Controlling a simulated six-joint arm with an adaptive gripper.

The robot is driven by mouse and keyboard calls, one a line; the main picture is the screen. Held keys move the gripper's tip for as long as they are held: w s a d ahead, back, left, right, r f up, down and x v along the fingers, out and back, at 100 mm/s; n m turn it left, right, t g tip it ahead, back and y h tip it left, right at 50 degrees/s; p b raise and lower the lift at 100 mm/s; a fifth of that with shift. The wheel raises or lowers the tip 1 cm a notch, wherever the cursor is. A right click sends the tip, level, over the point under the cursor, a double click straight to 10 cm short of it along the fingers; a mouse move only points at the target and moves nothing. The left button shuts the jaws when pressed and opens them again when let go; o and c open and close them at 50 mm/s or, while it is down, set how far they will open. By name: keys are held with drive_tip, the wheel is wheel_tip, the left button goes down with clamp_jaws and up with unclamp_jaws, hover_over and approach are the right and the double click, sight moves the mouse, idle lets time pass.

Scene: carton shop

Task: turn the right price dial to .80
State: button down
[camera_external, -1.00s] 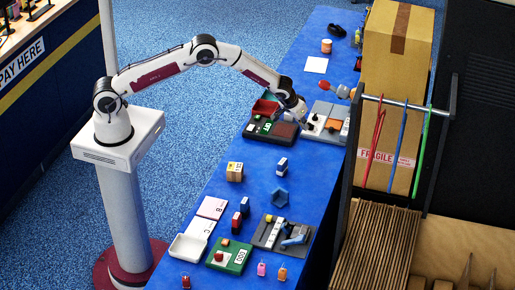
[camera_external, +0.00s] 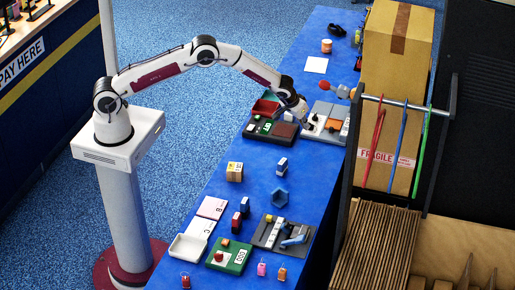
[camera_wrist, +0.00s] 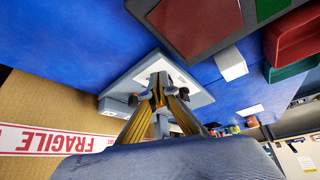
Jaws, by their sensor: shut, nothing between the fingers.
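My gripper (camera_external: 307,126) is at the left edge of a grey board (camera_external: 340,109) with a pale panel and an orange block (camera_external: 334,125) on it, on the far part of the blue table. In the wrist view my gripper (camera_wrist: 160,98) has its fingers together, with nothing seen between them. They overlap the grey board (camera_wrist: 112,104) and its white panel (camera_wrist: 152,65). I cannot make out the right price dial, its numbers or its setting; the fingers cover part of the panel. Whether the fingertips touch anything is unclear.
A dark board (camera_external: 283,130) with red and green parts lies just left of my gripper. A large carton (camera_external: 392,85) stands at the table's right edge, behind a rail with coloured straps. Blue table between the far boards and the nearer items is mostly clear.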

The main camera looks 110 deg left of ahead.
drive_tip(key=shift+w+a, duration=0.15)
drive_tip(key=shift+a, duration=0.15)
idle(0.9)
drive_tip(key=shift+s+a, duration=0.15)
drive_tip(key=shift+s, duration=0.1)
idle(0.6)
idle(0.4)
drive_tip(key=shift+s+d, duration=0.2)
drive_tip(key=shift+d, duration=0.15)
drive_tip(key=shift+r, duration=0.15)
drive_tip(key=shift+r, duration=2.9)
